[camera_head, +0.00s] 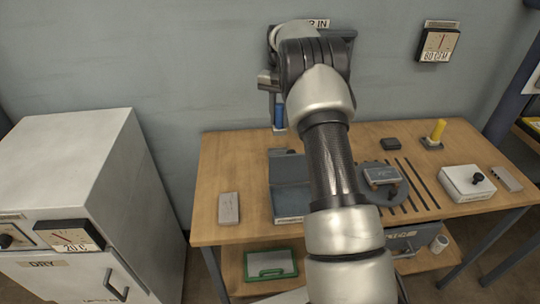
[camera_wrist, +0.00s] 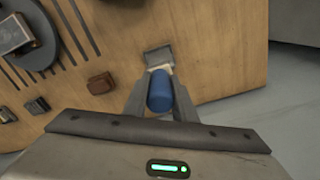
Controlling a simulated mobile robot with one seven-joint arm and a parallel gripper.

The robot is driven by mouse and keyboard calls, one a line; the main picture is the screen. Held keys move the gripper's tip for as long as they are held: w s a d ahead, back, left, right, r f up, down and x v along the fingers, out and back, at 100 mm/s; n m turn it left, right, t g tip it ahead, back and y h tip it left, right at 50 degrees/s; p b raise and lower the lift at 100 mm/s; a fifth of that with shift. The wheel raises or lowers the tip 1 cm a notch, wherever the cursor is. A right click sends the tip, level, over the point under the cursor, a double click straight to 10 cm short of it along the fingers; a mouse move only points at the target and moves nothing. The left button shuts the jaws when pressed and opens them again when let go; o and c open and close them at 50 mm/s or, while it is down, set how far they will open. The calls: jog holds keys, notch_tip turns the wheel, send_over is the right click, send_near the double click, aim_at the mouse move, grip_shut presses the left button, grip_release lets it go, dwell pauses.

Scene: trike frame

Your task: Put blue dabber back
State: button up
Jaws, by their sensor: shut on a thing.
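The blue dabber (camera_head: 279,115) is a blue cylinder hanging upright below my gripper (camera_head: 276,98), near the wall at the table's back left. In the wrist view, the blue dabber (camera_wrist: 160,92) sits between the two fingers of my gripper (camera_wrist: 161,98), which is shut on it. Its pale lower end points towards a small grey square piece (camera_wrist: 158,55). I cannot tell whether the two touch. A yellow dabber (camera_head: 438,130) stands upright in a small grey holder (camera_head: 431,145) at the table's back right.
The wooden table (camera_head: 215,165) carries a grey-blue tray (camera_head: 287,204), a grey block (camera_head: 229,208), a round plate with a block (camera_head: 381,175), a black block (camera_head: 390,144) and a white box (camera_head: 467,184). My arm hides the table's middle. A white cabinet (camera_head: 65,160) stands left.

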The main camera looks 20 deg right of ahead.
notch_tip(320, 180, down, 10)
jog(key=shift+r+b, duration=0.1)
jog(key=shift+b, duration=0.4)
jog(key=shift+f, duration=0.2)
jog(key=o, duration=1)
jog(key=shift+o, duration=0.2)
